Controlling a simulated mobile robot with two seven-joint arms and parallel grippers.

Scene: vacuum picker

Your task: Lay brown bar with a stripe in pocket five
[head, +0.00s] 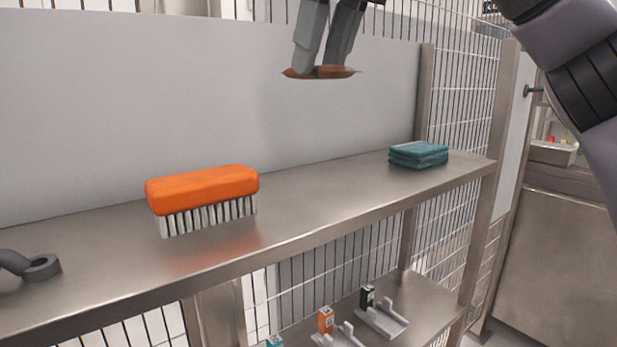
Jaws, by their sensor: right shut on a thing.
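My right gripper (321,66) is at the top middle of the head view, pointing down. It is shut on a thin brown bar (346,72) with pointed ends, held level above the upper steel shelf and clear of it. No stripe can be made out on the bar from this angle. My left gripper is not in view. No pocket marked five can be made out.
An orange brush (203,187) with pale bristles and folded teal cloths (418,154) lie on the upper shelf (315,203). A dark grey ringed tool (40,267) lies at left. Below, grey holders (384,320) with small coloured boxes stand on a lower shelf (432,292).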

